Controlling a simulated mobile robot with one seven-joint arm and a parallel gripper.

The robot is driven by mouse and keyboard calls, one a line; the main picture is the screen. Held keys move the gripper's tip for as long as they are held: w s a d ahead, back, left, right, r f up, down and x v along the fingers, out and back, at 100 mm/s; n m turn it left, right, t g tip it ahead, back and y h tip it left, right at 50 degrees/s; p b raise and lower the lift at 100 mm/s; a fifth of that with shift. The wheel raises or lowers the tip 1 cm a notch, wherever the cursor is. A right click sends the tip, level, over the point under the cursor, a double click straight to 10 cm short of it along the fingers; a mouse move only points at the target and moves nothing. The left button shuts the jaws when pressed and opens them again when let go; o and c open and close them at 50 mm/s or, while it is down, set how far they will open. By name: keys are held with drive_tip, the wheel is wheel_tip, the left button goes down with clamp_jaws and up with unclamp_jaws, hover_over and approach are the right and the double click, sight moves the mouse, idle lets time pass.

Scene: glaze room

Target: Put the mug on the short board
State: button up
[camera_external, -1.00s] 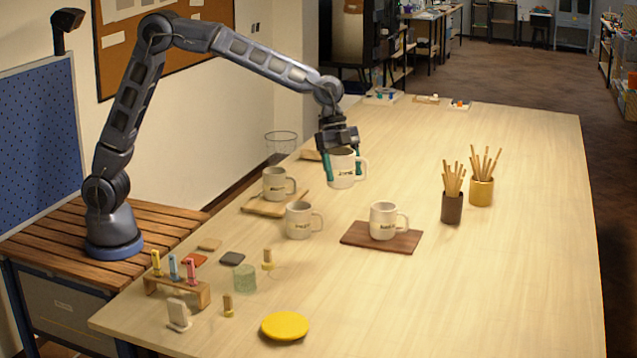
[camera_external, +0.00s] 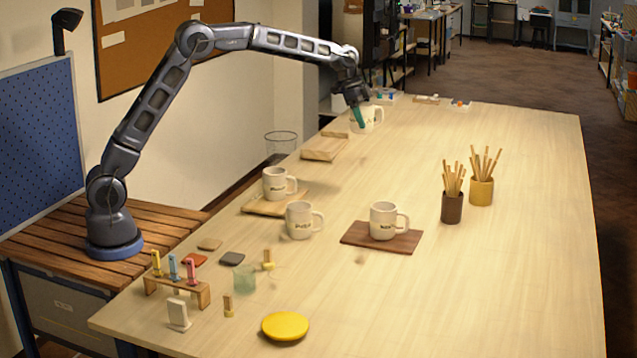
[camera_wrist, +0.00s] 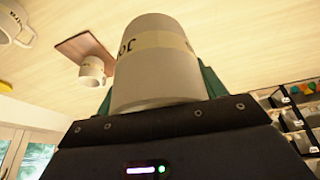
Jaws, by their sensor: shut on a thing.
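A white mug with a tan label band (camera_external: 370,119) is held in my gripper (camera_external: 358,113) toward the far left end of the table. It fills the middle of the wrist view (camera_wrist: 155,65), with green fingers on both sides. The mug appears raised above the table. A pale wooden board (camera_external: 325,149) lies bare nearer to me, with a small pale piece (camera_external: 335,134) at its far side. Another pale board (camera_external: 262,208) bears a mug (camera_external: 275,184). A dark brown board (camera_external: 352,236) bears another mug (camera_external: 383,221). I cannot tell for certain which board is the short one.
Another mug (camera_external: 299,220) stands on the bare table between boards. Two stick-filled cups (camera_external: 452,207) (camera_external: 481,190) stand to the right. A wire basket (camera_external: 281,145) is by the left edge, a yellow disc (camera_external: 285,326) in front.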

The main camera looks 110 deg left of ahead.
drive_tip(key=s+a+n+y, duration=0.1)
drive_tip(key=s+a+n, duration=0.2)
drive_tip(key=s+a, duration=1.1)
drive_tip(key=s+a+n+y, duration=0.1)
drive_tip(key=s+a+n, duration=0.2)
drive_tip(key=s+a, duration=1.15)
drive_tip(key=w+f, duration=0.1)
drive_tip(key=f, duration=0.5)
drive_tip(key=a+f, duration=0.1)
drive_tip(key=f, duration=0.6)
drive_tip(key=w+a+f, duration=0.1)
drive_tip(key=f, duration=0.5)
drive_tip(key=shift+w+a+f, duration=0.2)
drive_tip(key=shift+w+f, duration=0.05)
drive_tip(key=shift+w, duration=0.1)
drive_tip(key=shift+f, duration=0.1)
drive_tip(key=o, duration=1.2)
drive_tip(key=shift+g, duration=0.3)
drive_tip(key=shift+c, duration=0.2)
drive_tip(key=v, duration=1.2)
drive_tip(key=shift+d, duration=0.2)
